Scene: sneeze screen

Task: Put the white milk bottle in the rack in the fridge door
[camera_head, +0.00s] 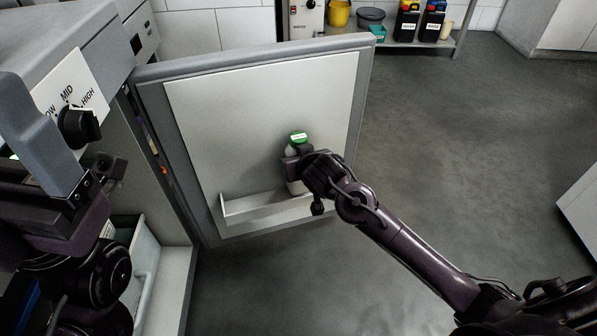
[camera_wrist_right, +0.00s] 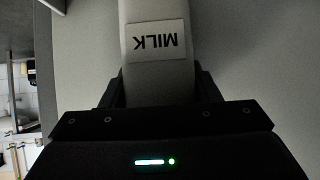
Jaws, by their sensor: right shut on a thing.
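The white milk bottle (camera_head: 291,151) with a green cap is upright at the inside of the open fridge door (camera_head: 230,120). Its lower part is at the right end of the door rack (camera_head: 262,207), but whether its base rests on the rack floor is hidden. My right gripper (camera_head: 299,166) is shut on the milk bottle. In the right wrist view the bottle (camera_wrist_right: 158,75), with its MILK label upside down, sits between the fingers of my right gripper (camera_wrist_right: 160,88). My left arm is at the left edge of the head view; its fingertips cannot be made out.
The fridge body with a dial (camera_head: 78,126) stands at the left. A pale bin (camera_head: 146,250) is inside the fridge. A low shelf with a yellow bucket (camera_head: 339,14) and dark bottles (camera_head: 406,22) is at the back. The floor (camera_head: 450,130) to the right is clear.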

